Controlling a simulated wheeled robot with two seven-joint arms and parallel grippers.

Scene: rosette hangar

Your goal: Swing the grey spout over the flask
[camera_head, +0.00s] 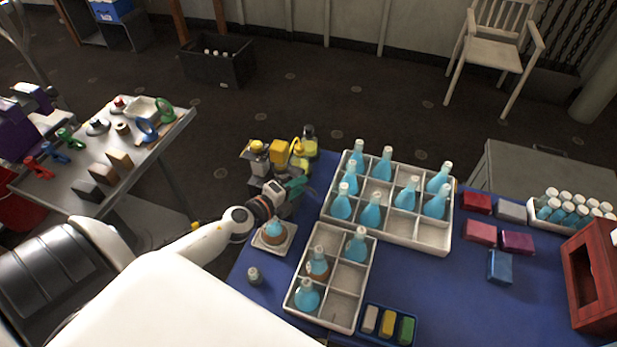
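A flask with a blue upper part and brown lower part (273,229) stands upright on a small pale square plate (261,244) near the blue table's left edge. Behind it is a fixture with yellow and grey parts (280,152). A small grey piece (259,167) shows on its left side; I cannot tell surely whether this is the spout. My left gripper (295,188) is just behind the flask and in front of the fixture, with teal near its tip. Its fingers are too small and overlapped to tell open from shut, or whether they touch the fixture. My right gripper is out of view.
A large white divided crate (434,249) and a smaller one (333,228) hold blue flasks right of the plate. A small bottle (254,276) stands in front of it. Coloured blocks (481,232) and a red box (594,275) lie further right. A grey side table (150,160) is left.

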